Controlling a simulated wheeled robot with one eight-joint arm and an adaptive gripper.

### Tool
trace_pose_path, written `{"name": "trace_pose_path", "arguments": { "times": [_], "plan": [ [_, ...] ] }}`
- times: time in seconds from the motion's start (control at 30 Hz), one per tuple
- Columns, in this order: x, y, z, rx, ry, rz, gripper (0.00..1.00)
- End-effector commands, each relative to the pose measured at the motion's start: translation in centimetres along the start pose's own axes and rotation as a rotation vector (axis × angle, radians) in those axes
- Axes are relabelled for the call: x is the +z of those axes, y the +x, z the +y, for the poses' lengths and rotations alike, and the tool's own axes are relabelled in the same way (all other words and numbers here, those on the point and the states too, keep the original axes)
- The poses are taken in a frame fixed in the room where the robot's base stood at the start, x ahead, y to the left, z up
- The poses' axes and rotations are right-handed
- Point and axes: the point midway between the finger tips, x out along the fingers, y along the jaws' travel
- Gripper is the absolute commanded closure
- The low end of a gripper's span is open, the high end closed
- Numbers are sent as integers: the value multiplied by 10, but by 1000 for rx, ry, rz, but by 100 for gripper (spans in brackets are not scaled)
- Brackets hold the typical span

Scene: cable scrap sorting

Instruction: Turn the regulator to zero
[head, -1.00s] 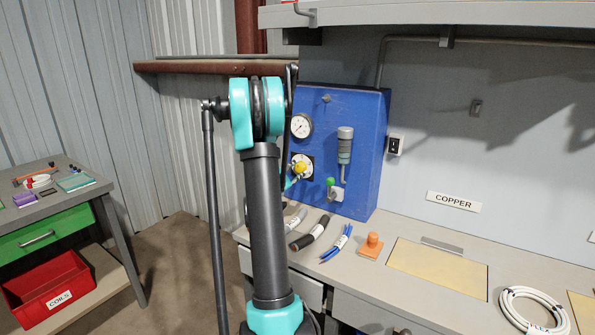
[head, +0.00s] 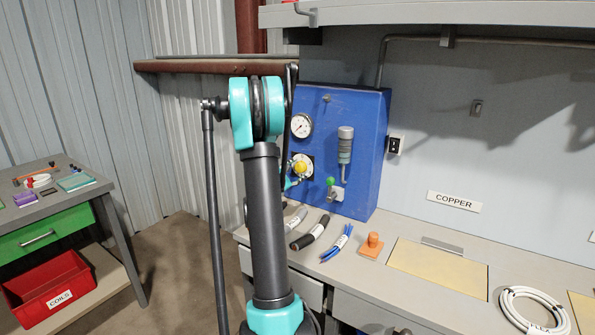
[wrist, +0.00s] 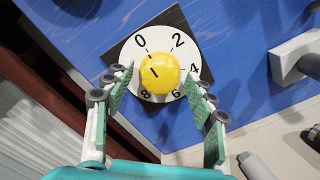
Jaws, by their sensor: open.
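The regulator is a yellow round knob (wrist: 160,73) on a white dial (wrist: 133,52) numbered 0, 2, 4, 6, 8, set on a black square plate. A short dark line on the knob leans to the upper left, roughly toward the 0; its exact reading is hard to tell. My gripper (wrist: 159,76) is open, with one pale green finger pad at the left and one at the right of the knob. I cannot tell whether the pads touch it. In the head view the knob (head: 300,168) shows just right of my arm, which hides most of the gripper.
The blue panel (head: 362,155) also carries a gauge (head: 301,125), a grey cylindrical fitting (head: 345,146) and a green-tipped valve (head: 331,182). Cable pieces (head: 337,243) and an orange stamp-like block (head: 372,247) lie on the bench below.

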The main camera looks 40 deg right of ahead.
Motion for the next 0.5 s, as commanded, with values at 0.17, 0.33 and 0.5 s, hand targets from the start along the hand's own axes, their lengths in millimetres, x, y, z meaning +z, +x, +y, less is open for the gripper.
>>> {"name": "trace_pose_path", "arguments": {
  "times": [0.17, 0.33, 0.5],
  "plan": [
    [-1, -22, 1, 2, 0, 2, 44],
    [-1, -58, 1, 4, 0, 4, 44],
    [-1, -90, 1, 3, 0, 3, 44]
  ]
}}
